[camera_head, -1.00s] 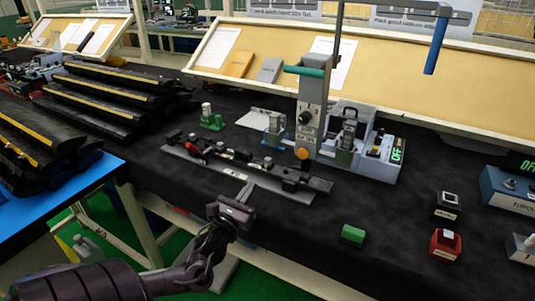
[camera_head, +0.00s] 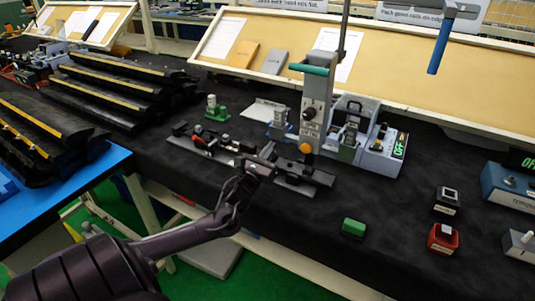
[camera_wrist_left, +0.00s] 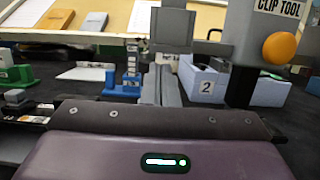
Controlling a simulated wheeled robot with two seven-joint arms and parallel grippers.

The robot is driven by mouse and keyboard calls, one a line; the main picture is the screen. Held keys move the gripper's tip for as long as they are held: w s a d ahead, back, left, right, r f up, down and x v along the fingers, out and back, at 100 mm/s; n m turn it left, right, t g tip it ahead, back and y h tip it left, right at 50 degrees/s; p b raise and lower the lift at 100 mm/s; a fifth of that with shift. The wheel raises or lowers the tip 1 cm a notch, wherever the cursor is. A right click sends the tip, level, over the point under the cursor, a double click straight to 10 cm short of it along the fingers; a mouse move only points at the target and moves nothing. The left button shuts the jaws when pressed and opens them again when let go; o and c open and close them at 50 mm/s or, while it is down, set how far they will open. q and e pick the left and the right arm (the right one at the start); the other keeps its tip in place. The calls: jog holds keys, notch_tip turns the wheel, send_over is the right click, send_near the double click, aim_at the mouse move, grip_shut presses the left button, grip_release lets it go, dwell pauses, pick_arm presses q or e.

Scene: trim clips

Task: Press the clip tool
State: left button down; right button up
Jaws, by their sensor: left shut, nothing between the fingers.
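The clip tool (camera_head: 316,105) is a grey upright column with a teal handle (camera_head: 308,69) and an orange knob (camera_head: 306,148) low on its front. In the left wrist view its label and orange knob (camera_wrist_left: 279,48) show at the upper right. My left gripper (camera_head: 268,151) is shut and empty, over the fixture rail, left of the orange knob and apart from it. In the wrist view the closed fingers (camera_wrist_left: 163,82) point ahead, left of the tool. The fixture rail (camera_head: 180,141) on the table holds a black trim strip, partly hidden by my gripper. My right gripper is out of view.
A green block (camera_head: 353,228), a red button box (camera_head: 443,238) and a black box (camera_head: 447,200) stand at the right front. Black trims (camera_head: 115,95) are stacked at left. A blue handle (camera_head: 438,48) hangs above.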

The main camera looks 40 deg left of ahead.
pick_arm(q)
jog(key=shift+r, duration=0.25)
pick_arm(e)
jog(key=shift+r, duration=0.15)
pick_arm(q)
jog(key=shift+r, duration=0.1)
